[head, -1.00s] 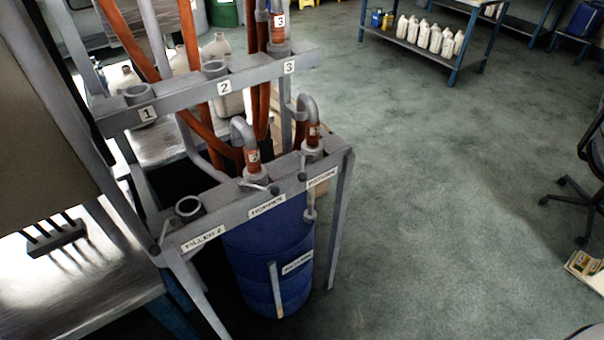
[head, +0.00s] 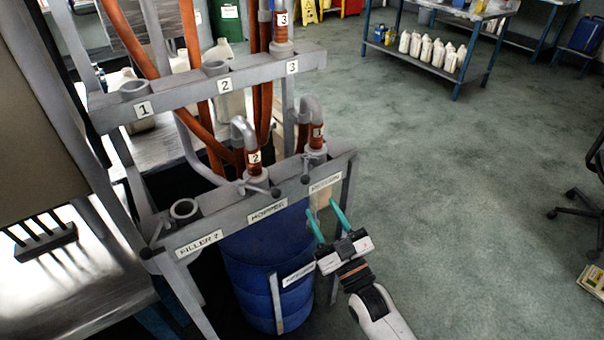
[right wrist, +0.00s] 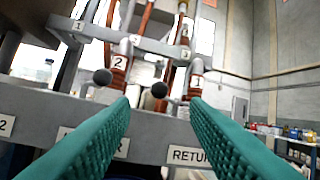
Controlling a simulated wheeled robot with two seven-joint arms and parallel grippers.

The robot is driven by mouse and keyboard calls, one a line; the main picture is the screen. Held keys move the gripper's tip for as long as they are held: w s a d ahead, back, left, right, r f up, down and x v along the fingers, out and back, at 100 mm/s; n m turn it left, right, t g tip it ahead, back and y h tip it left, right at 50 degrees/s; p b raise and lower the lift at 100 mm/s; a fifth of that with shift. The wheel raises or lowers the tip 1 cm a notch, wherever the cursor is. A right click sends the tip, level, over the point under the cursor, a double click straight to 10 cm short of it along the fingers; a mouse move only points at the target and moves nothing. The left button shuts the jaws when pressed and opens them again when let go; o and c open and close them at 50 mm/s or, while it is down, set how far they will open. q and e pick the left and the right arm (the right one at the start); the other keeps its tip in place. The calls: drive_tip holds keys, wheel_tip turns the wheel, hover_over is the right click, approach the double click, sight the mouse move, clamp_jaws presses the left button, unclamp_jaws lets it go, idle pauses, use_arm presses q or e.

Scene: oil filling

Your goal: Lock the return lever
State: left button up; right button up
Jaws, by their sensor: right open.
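The return lever (head: 305,178) shows a dark round knob at the front edge of the frame, by the orange-banded return pipe (head: 317,135) and above the return label (head: 326,183). In the right wrist view the return lever's knob (right wrist: 159,90) appears between the fingertips, with the "RETURN" label (right wrist: 188,155) below and to its right. My right gripper (head: 325,212) is open and empty, its teal fingers pointing up toward the frame, just below the label in the head view. Contact with the lever cannot be seen. My left gripper is not in view.
The hopper lever's knob (head: 276,191) is close by on the left, by pipe 2 (head: 253,157). A blue barrel (head: 262,265) stands under the metal frame (head: 225,223).

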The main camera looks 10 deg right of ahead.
drive_tip(key=p+x, duration=0.1)
drive_tip(key=x, duration=1)
drive_tip(key=shift+f, duration=0.15)
drive_tip(key=shift+c, duration=0.2)
clamp_jaws()
